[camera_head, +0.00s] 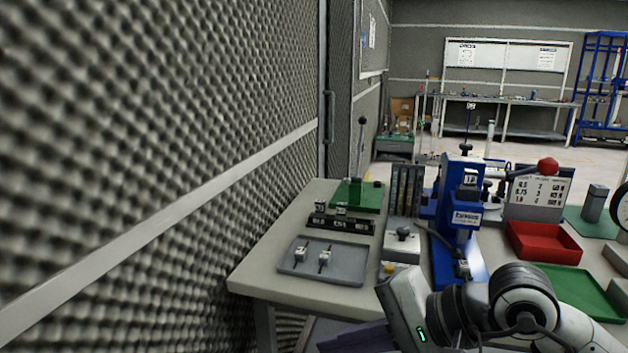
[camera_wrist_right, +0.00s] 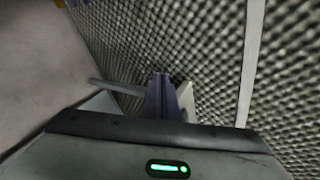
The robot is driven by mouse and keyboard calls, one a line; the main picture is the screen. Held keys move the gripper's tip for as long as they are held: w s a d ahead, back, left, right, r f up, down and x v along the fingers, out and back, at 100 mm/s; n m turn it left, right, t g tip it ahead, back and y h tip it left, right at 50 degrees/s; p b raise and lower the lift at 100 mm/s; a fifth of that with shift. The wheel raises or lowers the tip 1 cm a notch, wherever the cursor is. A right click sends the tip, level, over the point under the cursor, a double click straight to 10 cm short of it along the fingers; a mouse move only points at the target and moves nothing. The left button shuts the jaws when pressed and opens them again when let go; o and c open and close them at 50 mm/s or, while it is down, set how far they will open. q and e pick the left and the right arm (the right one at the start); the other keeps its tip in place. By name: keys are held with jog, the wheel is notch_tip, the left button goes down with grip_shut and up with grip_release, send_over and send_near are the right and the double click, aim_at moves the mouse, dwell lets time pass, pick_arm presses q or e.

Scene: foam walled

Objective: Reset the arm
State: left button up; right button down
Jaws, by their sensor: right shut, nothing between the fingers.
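My right arm comes in from the lower right of the head view. Its gripper (camera_head: 345,340) points left at the front edge of the workbench (camera_head: 262,276), with the fingers partly cut off by the bottom of the picture. In the right wrist view the dark purple fingers (camera_wrist_right: 161,96) are together and hold nothing. Beyond them are the bench's leg and the foam wall. My left gripper is in neither view.
The foam wall (camera_head: 150,140) runs close along the left. On the bench are a grey tray (camera_head: 345,268) with two small parts, a black rack (camera_head: 340,224), a blue press (camera_head: 445,225), a red tray (camera_head: 540,244) and a green tray (camera_head: 575,288). Open floor lies beyond.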

jog(key=s+a+r+m+g+y, duration=0.1)
jog(key=s+a+r+m+y, duration=0.35)
jog(key=a+m+y, duration=0.5)
jog(key=w+d+f+m+t+h, duration=0.3)
jog(key=d+f+m+t+h, duration=0.3)
jog(key=m, duration=1)
jog(key=w+d+f+m+t+h, duration=0.35)
jog(key=d+m+t, duration=0.45)
jog(key=m, duration=0.8)
jog(key=s+d+f+m+g+h, duration=0.1)
jog(key=s+d+f+m+h, duration=0.15)
jog(key=f+m, duration=0.3)
jog(key=s+d+f+m+g+h, duration=0.1)
jog(key=d+f+m+h, duration=0.2)
jog(key=f, duration=0.4)
jog(key=s+d+f+m+g+h, duration=0.2)
jog(key=s+f+m+g, duration=0.4)
jog(key=s+f+m, duration=0.5)
jog(key=s+f, duration=0.4)
jog(key=f, duration=0.2)
jog(key=shift+f+g, duration=0.3)
jog(key=shift+f, duration=0.1)
